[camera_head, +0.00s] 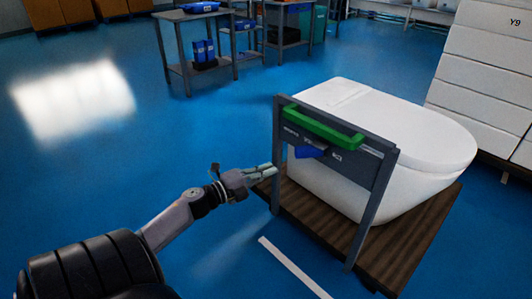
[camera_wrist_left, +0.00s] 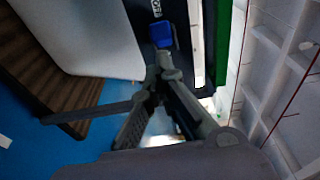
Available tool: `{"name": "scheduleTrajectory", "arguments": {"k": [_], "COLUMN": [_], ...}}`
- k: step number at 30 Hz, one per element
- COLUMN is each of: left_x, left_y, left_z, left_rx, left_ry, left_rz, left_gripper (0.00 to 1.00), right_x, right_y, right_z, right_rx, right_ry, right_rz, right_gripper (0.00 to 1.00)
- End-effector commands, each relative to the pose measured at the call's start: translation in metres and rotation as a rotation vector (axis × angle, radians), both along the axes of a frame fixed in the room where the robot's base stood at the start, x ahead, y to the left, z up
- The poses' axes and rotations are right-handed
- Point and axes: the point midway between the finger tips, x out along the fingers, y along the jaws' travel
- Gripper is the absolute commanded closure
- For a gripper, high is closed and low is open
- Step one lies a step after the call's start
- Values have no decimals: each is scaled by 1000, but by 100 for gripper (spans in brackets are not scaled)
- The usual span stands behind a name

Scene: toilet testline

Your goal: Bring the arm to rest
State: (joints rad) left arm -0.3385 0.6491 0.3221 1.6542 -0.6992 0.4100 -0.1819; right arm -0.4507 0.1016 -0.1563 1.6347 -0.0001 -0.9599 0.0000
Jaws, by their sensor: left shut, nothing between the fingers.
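My left arm comes in from the lower left of the head view. My left gripper (camera_head: 268,171) is shut and empty, just left of the grey test frame (camera_head: 280,140) in front of the toilet. The fingers also show in the left wrist view (camera_wrist_left: 158,75), closed together near a blue part (camera_wrist_left: 162,35). I cannot tell whether they touch the frame. The white toilet (camera_head: 420,140) stands on a brown wooden pallet (camera_head: 405,262). A green handle bar (camera_head: 320,127) runs along the top of the frame, with the blue part (camera_head: 310,152) below it. My right gripper is not in view.
White stacked boxes (camera_head: 485,60) stand behind the toilet at the right. A grey table (camera_head: 183,38) with blue items stands at the back. A white strip (camera_head: 292,267) lies on the blue floor. The floor at the left is clear.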

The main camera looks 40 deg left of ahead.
Motion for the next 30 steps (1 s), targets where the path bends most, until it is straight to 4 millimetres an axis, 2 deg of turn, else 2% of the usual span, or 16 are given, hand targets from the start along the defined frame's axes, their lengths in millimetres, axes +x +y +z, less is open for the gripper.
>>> {"name": "scheduleTrajectory", "arguments": {"k": [11,14,17,20,22,24,26,27,30], "left_x": [0,-2,-8,-24,-44,-66,-88,-103,-141], "left_y": [0,0,0,-7,-21,-41,-62,-78,-121], "left_z": [-1,-16,-54,-116,-165,-209,-244,-265,-307], "left_rx": [-5,-60,-197,-396,-537,-652,-741,-791,-895], "left_ry": [2,26,93,218,330,445,547,616,783], "left_rz": [4,49,164,338,466,578,665,717,832], "left_gripper": [100,100,100,100,100,100,100,100,100], "right_x": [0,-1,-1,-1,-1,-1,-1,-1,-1], "right_y": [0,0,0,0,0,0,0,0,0], "right_z": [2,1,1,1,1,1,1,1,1], "right_rx": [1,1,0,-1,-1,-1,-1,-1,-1], "right_ry": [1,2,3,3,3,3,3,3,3], "right_rz": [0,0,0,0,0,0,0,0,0], "right_gripper": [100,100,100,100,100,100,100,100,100]}}
